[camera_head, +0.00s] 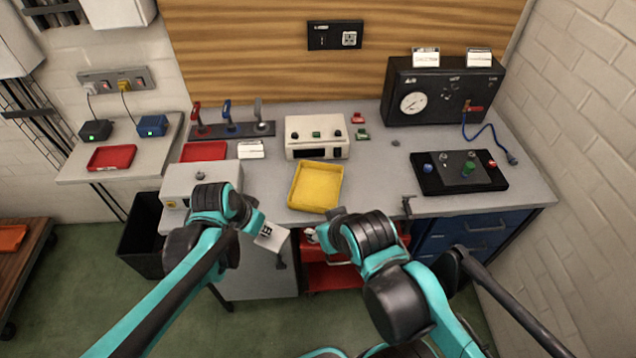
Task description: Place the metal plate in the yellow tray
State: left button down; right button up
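The yellow tray (316,187) lies near the front edge of the bench, and it looks empty. I cannot pick out the metal plate with certainty. My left gripper (281,262) hangs below and left of the tray, in front of the bench. Its dark fingers are small, and I cannot tell whether they are open or hold anything. My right gripper (311,236) is mostly hidden behind my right arm, just below the tray in the picture. Its fingers cannot be made out.
A white control box (317,136) stands behind the tray. A grey machine (200,180) and a red tray (204,151) are to its left. A black gauge unit (442,92) and a black panel (458,172) are at right. The bench (372,180) is clear right of the tray.

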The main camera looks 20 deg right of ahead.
aim_at(317, 189)
jog(key=i+l, duration=0.15)
jog(key=l, duration=0.25)
jog(key=i+l, duration=0.1)
jog(key=l, duration=0.35)
jog(key=i+l, duration=0.15)
jog(key=l, duration=0.25)
